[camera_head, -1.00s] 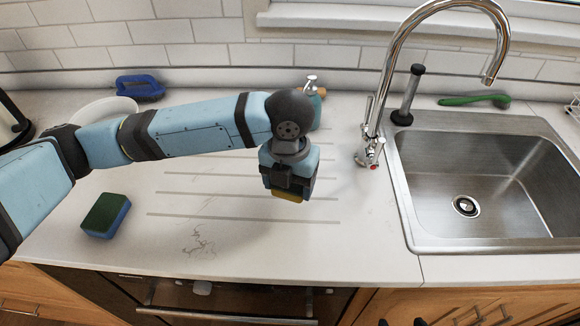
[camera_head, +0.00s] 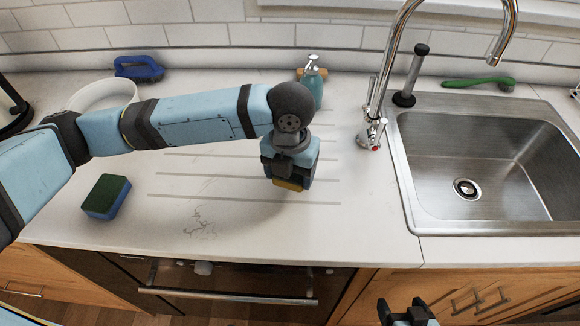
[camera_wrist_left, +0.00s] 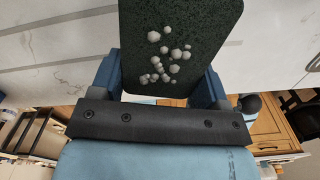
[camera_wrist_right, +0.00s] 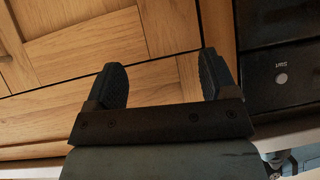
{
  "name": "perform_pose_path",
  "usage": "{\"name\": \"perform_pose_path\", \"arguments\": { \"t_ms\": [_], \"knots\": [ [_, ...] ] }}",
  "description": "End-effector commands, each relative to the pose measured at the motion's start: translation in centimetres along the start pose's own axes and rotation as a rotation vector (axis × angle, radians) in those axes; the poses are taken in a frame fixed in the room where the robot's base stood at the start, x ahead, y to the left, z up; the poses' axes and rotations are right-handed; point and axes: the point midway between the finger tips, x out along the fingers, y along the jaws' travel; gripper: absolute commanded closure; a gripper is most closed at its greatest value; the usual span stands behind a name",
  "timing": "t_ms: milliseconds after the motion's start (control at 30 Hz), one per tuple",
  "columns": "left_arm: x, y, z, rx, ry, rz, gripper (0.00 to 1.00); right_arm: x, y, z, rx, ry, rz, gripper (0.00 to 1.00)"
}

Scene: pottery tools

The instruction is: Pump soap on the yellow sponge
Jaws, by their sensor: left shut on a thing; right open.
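My left gripper (camera_head: 288,180) is shut on the yellow sponge (camera_head: 287,185) and holds it by its sides over the grooved part of the counter. Only a yellow strip of the sponge shows below the gripper in the head view. In the left wrist view the sponge's dark green face (camera_wrist_left: 205,35) carries several whitish soap-like blobs (camera_wrist_left: 160,68). A teal soap dispenser (camera_head: 316,90) with a silver pump head stands upright behind the left wrist, its lower part partly hidden. My right gripper (camera_head: 405,314) is open and empty in front of the lower cabinets; its fingers (camera_wrist_right: 163,88) stand apart.
A blue-and-green sponge (camera_head: 106,197) lies at the counter's left. A blue brush (camera_head: 138,68) and a white bowl (camera_head: 105,93) are behind it. The faucet (camera_head: 372,120) and steel sink (camera_head: 420,215) are right. The front middle counter is clear.

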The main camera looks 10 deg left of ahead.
Motion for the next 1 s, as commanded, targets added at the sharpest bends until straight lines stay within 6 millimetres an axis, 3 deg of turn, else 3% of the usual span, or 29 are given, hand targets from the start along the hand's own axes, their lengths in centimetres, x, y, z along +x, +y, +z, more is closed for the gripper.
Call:
{"name": "perform_pose_path", "arguments": {
  "t_ms": [800,1000],
  "knots": [
    [4.1,0.0,0.0,0.0,0.001,0.0,0.39,0.3,0.0,0.9,0.001,-0.005,0.0,0.21],
    [4.4,0.0,0.0,0.0,0.0,0.0,0.39,0.4,0.0,0.8,0.001,-0.003,0.0,0.21]
  ]
}}
